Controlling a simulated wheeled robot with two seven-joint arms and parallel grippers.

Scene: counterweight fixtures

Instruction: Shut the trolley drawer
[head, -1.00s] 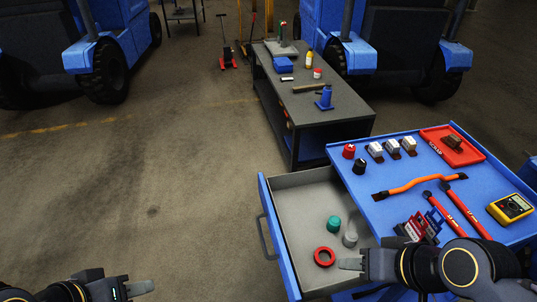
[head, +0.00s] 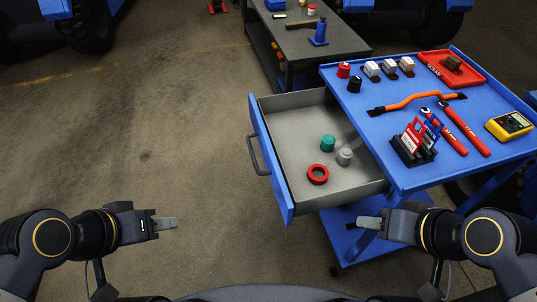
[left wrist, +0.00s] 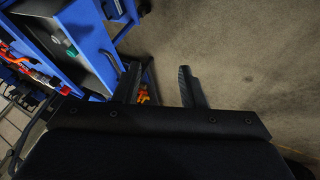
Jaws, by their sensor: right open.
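The blue trolley (head: 436,165) stands at the right, and its drawer (head: 345,187) is pulled well out towards the left. The drawer has a blue front (head: 271,165) with a dark handle (head: 257,155). Inside lie a teal cap (head: 328,142), a grey cap (head: 344,157) and a red ring (head: 318,175). My left gripper (head: 172,223) is open and empty, left of the drawer front and apart from it. Its spread fingers show in the left wrist view (left wrist: 160,85), with the drawer (left wrist: 88,38) beyond at upper left. My right gripper (head: 364,222) is open, near the drawer's near side in the picture.
The trolley top holds a red tray (head: 450,68), an orange strap (head: 415,101), red-handled tools, a card rack (head: 414,144) and a yellow meter (head: 509,124). A dark workbench (head: 315,45) stands behind. Blue vehicles are at the back. The floor left of the drawer is clear.

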